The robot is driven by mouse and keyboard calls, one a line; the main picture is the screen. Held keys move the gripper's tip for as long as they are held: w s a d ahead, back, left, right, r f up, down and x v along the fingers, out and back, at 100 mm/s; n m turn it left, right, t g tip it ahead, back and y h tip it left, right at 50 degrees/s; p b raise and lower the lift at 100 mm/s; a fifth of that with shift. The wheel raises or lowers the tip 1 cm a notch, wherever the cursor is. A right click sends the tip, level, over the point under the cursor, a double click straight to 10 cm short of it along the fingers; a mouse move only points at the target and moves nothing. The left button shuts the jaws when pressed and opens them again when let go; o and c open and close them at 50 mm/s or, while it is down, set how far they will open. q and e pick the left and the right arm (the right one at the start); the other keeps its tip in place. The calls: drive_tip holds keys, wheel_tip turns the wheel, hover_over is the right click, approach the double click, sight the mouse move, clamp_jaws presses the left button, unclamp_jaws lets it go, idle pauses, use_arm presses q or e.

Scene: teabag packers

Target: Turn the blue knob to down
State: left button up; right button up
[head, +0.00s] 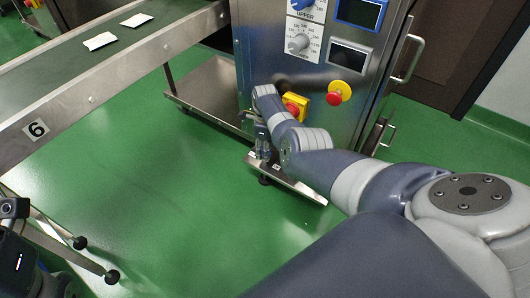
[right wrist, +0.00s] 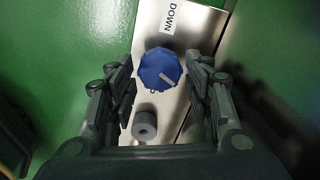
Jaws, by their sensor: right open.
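The blue knob (right wrist: 160,68) sits on a metal plate (right wrist: 186,40) in the right wrist view. Its pale pointer line slants toward the lower right of that picture. A white DOWN label (right wrist: 172,17) is on the plate above the knob. My right gripper (right wrist: 164,88) is open, with one finger on each side of the knob; I cannot tell whether either finger touches it. In the head view my right gripper (head: 262,150) is low at the machine's front, over the small plate (head: 300,188), and the knob is hidden there.
A grey cylinder (right wrist: 145,125) is close below the knob. The steel machine (head: 262,45) carries another blue dial (head: 300,4), a grey dial (head: 298,43) and red buttons on yellow (head: 339,92). A conveyor (head: 60,75) holds white packets. Green floor is open at left.

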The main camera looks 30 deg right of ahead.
drive_tip(key=shift+f, duration=0.4)
drive_tip(key=c, duration=0.8)
drive_tip(key=shift+o, duration=0.2)
